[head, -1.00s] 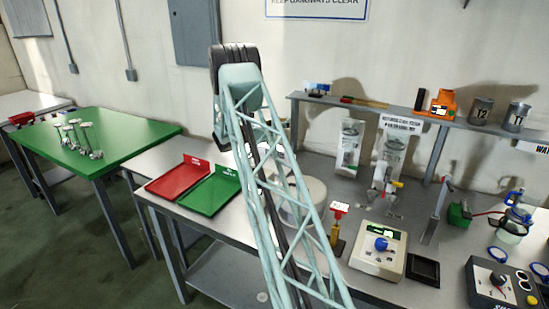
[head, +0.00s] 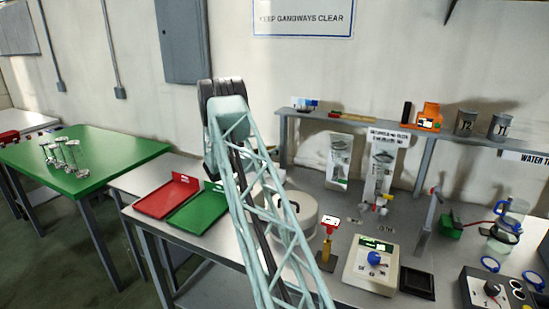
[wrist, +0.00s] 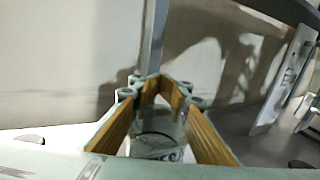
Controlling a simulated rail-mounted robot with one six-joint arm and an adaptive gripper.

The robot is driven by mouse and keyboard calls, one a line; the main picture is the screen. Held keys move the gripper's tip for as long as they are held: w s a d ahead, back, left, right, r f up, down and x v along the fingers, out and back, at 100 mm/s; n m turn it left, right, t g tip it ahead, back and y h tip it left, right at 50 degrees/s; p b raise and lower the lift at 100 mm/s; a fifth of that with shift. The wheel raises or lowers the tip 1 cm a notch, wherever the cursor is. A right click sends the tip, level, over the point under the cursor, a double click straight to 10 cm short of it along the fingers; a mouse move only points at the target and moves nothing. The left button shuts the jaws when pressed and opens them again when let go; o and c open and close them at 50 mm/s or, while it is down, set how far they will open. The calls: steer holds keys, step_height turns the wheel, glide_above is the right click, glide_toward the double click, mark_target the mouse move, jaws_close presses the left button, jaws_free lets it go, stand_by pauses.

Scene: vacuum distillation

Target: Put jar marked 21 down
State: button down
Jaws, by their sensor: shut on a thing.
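My gripper (wrist: 164,92) shows in the wrist view, with its two wood-coloured fingers angled in on both sides of a clear glass jar (wrist: 157,146). It is shut on this jar, which sits low between the fingers. The fingers and the picture's lower edge hide part of the jar, and I cannot read a 21 on it. In the head view my arm hides the gripper and the held jar. I cannot tell whether the jar touches a surface.
The grey bench holds red (head: 168,197) and green (head: 198,208) trays, a white round vessel (head: 303,213), a balance-like device (head: 372,265) and a black controller (head: 497,291). A shelf (head: 350,119) runs along the back wall. A green table (head: 95,160) with several glass items stands at left.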

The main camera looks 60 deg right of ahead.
steer(key=shift+f+b, duration=0.35)
steer(key=shift+f, duration=1.6)
steer(key=c, duration=2.5)
jaws_free()
steer(key=shift+o, duration=0.2)
steer(key=shift+p+v, duration=0.65)
steer(key=shift+v, duration=3.05)
steer(key=shift+a+r, duration=0.1)
steer(key=shift+r, duration=0.15)
